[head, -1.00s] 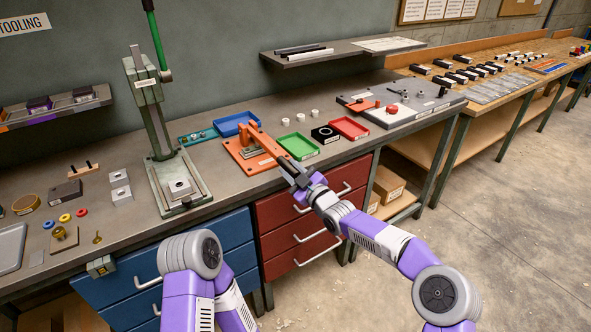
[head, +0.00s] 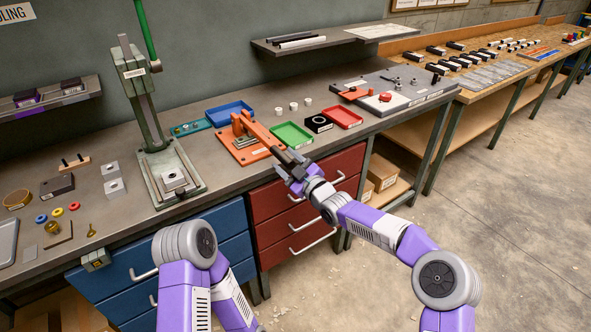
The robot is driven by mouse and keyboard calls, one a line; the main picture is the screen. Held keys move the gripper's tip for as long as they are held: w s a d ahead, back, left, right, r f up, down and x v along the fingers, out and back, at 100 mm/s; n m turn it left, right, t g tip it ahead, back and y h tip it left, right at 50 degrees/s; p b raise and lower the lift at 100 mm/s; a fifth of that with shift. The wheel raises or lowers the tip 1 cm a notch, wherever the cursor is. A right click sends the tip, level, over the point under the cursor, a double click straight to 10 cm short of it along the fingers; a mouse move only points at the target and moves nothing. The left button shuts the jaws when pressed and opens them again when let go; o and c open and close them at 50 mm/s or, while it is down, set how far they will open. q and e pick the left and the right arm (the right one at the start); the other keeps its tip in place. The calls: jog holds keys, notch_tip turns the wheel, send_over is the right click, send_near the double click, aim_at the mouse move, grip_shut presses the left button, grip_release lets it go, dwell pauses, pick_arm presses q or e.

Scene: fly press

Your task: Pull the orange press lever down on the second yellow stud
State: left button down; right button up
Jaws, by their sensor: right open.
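The orange press (head: 238,152) stands on the bench, on an orange base plate. Its orange lever (head: 262,133) slopes from the top of the press down toward the front right. My right gripper (head: 282,158) is open at the lever's front end. Its dark fingers overlap the lever's tip in the picture, and I cannot tell whether they touch it. No yellow stud can be made out; the space under the press is too small to read. Of my left arm only links show at the bottom, and its gripper is not in view.
A blue tray (head: 229,111), a green tray (head: 291,134) and a red tray (head: 343,116) stand around the press. A tall grey-green press (head: 146,100) with a green handle is at left. Red drawers (head: 290,215) are below the bench front.

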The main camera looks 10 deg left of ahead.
jog(key=v, duration=0.6)
jog(key=shift+d+p, duration=0.2)
jog(key=shift+p, duration=0.15)
jog(key=shift+s, duration=0.1)
dwell(0.8)
